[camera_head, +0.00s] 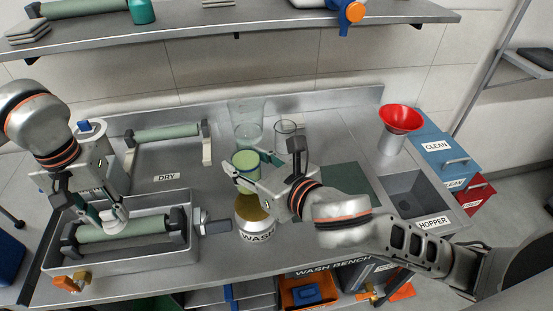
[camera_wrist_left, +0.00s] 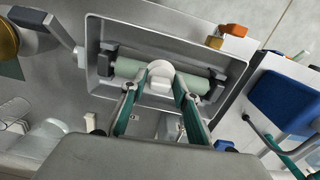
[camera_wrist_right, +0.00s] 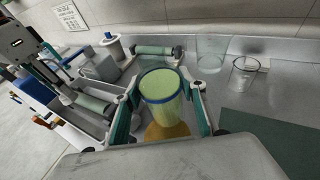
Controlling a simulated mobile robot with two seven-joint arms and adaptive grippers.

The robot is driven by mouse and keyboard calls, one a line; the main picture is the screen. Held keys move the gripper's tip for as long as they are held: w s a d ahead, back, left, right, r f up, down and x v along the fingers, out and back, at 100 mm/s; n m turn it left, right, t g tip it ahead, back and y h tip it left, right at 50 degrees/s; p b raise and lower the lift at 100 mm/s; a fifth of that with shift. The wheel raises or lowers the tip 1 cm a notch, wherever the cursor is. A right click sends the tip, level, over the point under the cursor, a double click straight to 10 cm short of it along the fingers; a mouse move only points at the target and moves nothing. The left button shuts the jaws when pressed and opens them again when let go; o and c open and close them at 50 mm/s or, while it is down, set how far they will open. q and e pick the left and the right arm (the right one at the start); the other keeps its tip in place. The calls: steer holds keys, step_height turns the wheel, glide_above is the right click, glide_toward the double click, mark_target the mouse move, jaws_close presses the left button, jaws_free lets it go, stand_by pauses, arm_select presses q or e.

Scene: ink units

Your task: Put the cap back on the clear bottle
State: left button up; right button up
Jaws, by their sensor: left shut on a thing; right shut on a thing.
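My left gripper (camera_head: 104,214) is shut on a small white rounded piece (camera_wrist_left: 160,74), above the green roller in the steel tray. I cannot tell whether this piece is the cap. My right gripper (camera_head: 248,180) is shut on a see-through container with green contents and a blue rim (camera_wrist_right: 160,88), held above an amber-topped jar marked WASH (camera_head: 255,220). Whether it touches the jar is unclear. A tall clear vessel (camera_head: 246,122) and a shorter clear glass (camera_head: 286,130) stand behind on the bench. I cannot tell which is the task's clear bottle.
The steel tray (camera_head: 185,258) holds a green roller (camera_head: 137,227). Another roller (camera_head: 166,133) lies on a rack behind. A white spool-like item with a blue top (camera_head: 91,131) stands at left. A red funnel (camera_head: 400,119) and hopper basin (camera_head: 414,190) are at right.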

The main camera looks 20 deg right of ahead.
mark_target(233, 163)
steer(key=shift+w+a+r+n+g+y, duration=0.1)
steer(key=shift+a+n+g+y, duration=0.15)
steer(key=shift+a+n+y, duration=0.4)
steer(key=shift+w+a+r+n+g+y, duration=0.15)
steer(key=shift+a+g+y, duration=0.1)
steer(key=shift+a, duration=0.65)
steer(key=shift+s+f, duration=0.1)
arm_select(q)
steer(key=shift+w+d+r, duration=0.25)
steer(key=w+d+r+n, duration=0.1)
steer(key=w+d+r, duration=0.5)
steer(key=d+r, duration=0.45)
steer(key=s+d+r, duration=0.2)
steer(key=d+r, duration=0.2)
steer(key=d, duration=0.4)
steer(key=s+d+r+n, duration=0.1)
steer(key=d+r, duration=0.4)
steer(key=d, duration=0.3)
steer(key=shift+s, duration=0.35)
